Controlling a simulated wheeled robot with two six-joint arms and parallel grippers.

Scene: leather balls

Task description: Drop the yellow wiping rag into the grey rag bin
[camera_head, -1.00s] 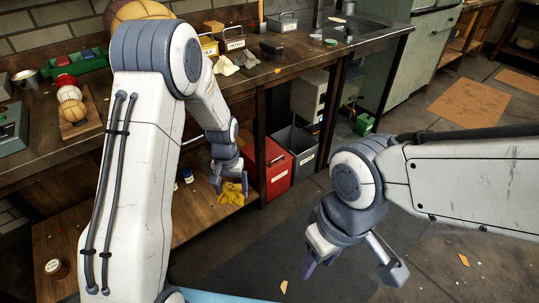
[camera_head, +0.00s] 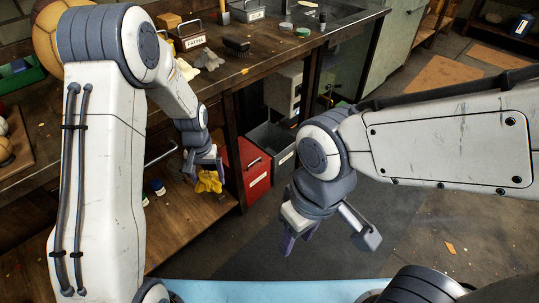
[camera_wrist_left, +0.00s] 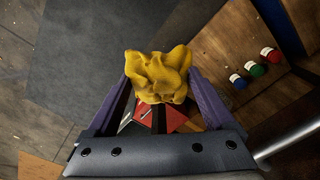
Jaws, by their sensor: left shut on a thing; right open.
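The yellow wiping rag (camera_head: 209,182) is crumpled and pinched between the fingers of my left gripper (camera_head: 203,174). In the left wrist view the rag (camera_wrist_left: 158,75) bulges out past the fingertips. The left gripper is beside the workbench, in front of the lower shelf and left of the red bin. The grey rag bin (camera_head: 272,137) stands on the floor behind and right of the red bin, with its open top showing. My right gripper (camera_head: 290,238) is open and empty, hanging over the floor right of the bins.
The red bin (camera_head: 252,166) stands between my left gripper and the grey bin. The workbench edge and its leg (camera_head: 234,160) are close by. Small bottles (camera_head: 157,186) stand on the lower shelf. Dark floor mat (camera_head: 225,240) is clear in front.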

